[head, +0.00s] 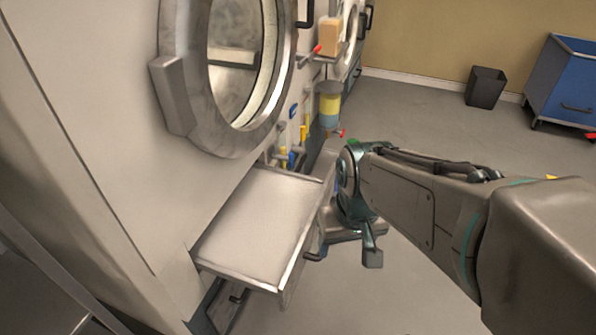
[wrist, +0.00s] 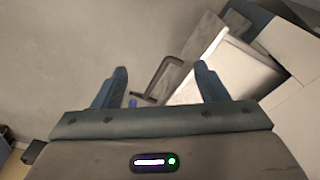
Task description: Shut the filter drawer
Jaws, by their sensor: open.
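The filter drawer (head: 262,222) is a pale, shallow drawer standing well out from the machine front, below the round door. It also shows in the wrist view (wrist: 235,72), right of centre. Its dark bar handle (wrist: 160,78) shows in the wrist view, between my fingers in the picture. My gripper (head: 345,255) is open, in front of the drawer's outer face and to its right in the head view. In the wrist view the two fingers (wrist: 160,82) are spread apart with nothing held. I cannot tell whether a finger touches the handle.
The round machine door (head: 180,95) is above the drawer. Coloured valves and a yellow-and-blue container (head: 328,105) are on the wall beyond it. A black bin (head: 486,87) and a blue cart (head: 568,85) stand at the back right. The grey floor (head: 430,120) between is clear.

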